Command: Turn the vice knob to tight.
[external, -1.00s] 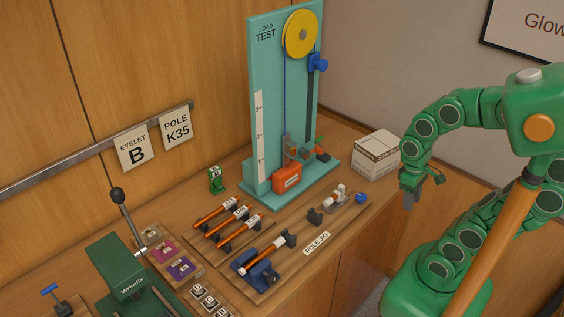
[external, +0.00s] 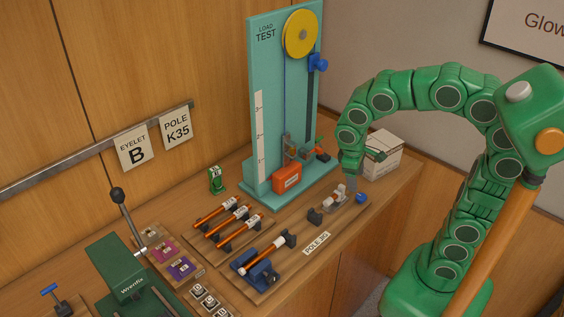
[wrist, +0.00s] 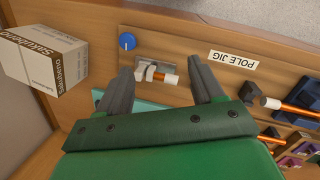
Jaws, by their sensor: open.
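The round blue knob (external: 361,197) sits at the right end of the pole jig board, beside a small grey vice (external: 334,203). A short white and orange piece (external: 339,190) lies in the vice. In the wrist view the blue knob (wrist: 127,43) is above the left fingertip and has a small pale mark; the white and orange piece (wrist: 158,75) appears between the fingers. My gripper (external: 353,184) is open and empty, pointing down above the vice end of the board. The wrist view shows its two spread fingers (wrist: 157,65). I cannot tell the exact gap to the knob.
A white carton (external: 383,155) stands behind the gripper. The teal load test stand (external: 262,130) rises to the left. The counter's front edge is close to the knob.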

